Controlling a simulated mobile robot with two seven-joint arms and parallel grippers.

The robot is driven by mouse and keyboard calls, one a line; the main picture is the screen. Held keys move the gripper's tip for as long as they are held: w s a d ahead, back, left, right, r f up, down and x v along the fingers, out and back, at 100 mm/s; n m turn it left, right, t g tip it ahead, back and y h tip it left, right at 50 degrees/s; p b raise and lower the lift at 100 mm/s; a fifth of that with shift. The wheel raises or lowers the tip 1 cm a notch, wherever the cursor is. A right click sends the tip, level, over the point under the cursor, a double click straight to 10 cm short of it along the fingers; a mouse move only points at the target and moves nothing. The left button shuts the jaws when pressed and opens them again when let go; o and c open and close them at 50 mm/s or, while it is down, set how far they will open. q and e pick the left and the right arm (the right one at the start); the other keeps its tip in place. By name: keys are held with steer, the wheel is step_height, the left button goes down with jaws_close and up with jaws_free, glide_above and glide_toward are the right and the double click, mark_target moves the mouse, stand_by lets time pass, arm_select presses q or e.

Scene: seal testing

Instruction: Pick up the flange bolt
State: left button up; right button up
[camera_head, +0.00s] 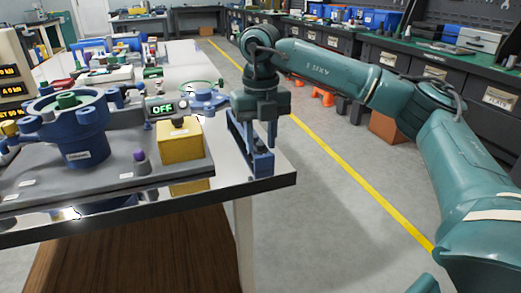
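My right gripper (252,152) hangs at the right edge of the table, with its blue fingers pointing down and a gap between them. Nothing shows between the fingers. I cannot single out the flange bolt with certainty. A blue flanged housing (80,135) with lugs around its rim and a green part on top stands on the grey plate at the left. A small grey peg with a purple top (140,160) stands on the plate's front part. My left gripper is not in view.
A yellow box (180,142) and a display reading OFF (162,108) sit on the plate (110,187), left of my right gripper. A blue flange-like part (207,100) lies behind. Workbenches line the back and right. The floor right of the table is mostly clear.

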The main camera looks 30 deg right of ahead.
jaws_close()
